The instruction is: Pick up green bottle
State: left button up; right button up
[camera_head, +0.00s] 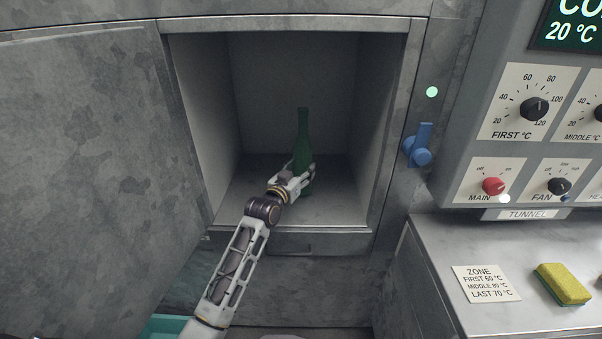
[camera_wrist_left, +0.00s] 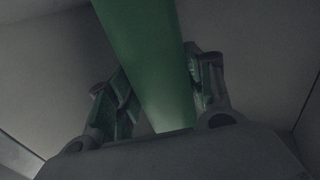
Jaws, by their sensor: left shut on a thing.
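A green bottle (camera_head: 303,140) stands upright inside an open grey metal compartment (camera_head: 290,232). My left gripper (camera_head: 304,180) reaches in from the front and is shut on the bottle's lower body. In the left wrist view, the green bottle (camera_wrist_left: 150,60) runs between the two fingers of my left gripper (camera_wrist_left: 165,95), with a finger on each side. Whether the bottle's base touches the compartment floor is hard to tell. My right gripper is not in view.
The compartment's side walls and front sill surround my left arm. An open metal door (camera_head: 90,170) stands at the left. A blue latch (camera_head: 419,147) sits on the right frame. A control panel (camera_head: 520,130) and a counter with a yellow-green sponge (camera_head: 563,284) are at the right.

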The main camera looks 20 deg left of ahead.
aim_at(299, 148)
pick_arm(q)
notch_tip(299, 148, up, 7)
jog(key=shift+f+p, duration=0.15)
jog(key=shift+p, duration=0.65)
jog(key=shift+r, duration=0.85)
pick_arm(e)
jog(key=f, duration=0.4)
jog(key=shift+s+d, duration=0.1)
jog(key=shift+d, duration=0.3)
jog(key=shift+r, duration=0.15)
